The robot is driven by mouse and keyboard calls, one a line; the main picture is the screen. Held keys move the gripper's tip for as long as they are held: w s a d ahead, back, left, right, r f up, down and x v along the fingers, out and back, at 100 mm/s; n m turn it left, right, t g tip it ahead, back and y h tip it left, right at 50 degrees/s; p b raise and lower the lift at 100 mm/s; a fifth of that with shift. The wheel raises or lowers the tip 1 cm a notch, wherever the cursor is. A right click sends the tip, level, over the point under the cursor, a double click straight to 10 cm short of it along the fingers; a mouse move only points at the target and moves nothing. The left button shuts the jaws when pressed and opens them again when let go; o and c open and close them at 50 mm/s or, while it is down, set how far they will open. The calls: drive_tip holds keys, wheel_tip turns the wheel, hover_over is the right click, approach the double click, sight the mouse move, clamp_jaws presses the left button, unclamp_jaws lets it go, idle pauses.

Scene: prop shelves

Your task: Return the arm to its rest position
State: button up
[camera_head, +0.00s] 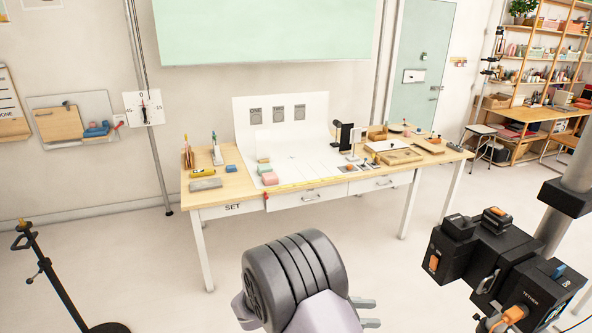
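My arm shows at the bottom centre of the head view, as a dark grey ribbed joint with a pale lilac link below it. My gripper (373,313) shows just right of this joint, as two short grey fingers pointing right. The fingers are apart, with only pale floor visible between them, so it looks open and empty. The joint and link hide the base of the gripper. It is over open floor, in front of the wooden work table (222,187) and apart from it.
A black stand (48,270) is at lower left. Black equipment with orange parts (500,262) hangs on a grey pole at right. Shelves (545,60) stand at far right. Floor before the table is clear.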

drive_tip(key=s+d+m+g+y+b, duration=0.2)
drive_tip(key=s+d+m, duration=0.1)
drive_tip(key=d, duration=0.2)
drive_tip(key=s+f+m+y+b, duration=0.2)
drive_tip(key=s+m+y+b, duration=0.6)
drive_tip(key=s+y, duration=0.15)
drive_tip(key=s+a+f+m+t+y+b, duration=0.1)
drive_tip(key=s+a+m+t+y+b, duration=0.5)
drive_tip(key=m, duration=0.4)
drive_tip(key=shift+s+a+m+t+y+b, duration=0.3)
drive_tip(key=shift+s+a+t+y+b, duration=0.25)
drive_tip(key=shift+a+b, duration=0.45)
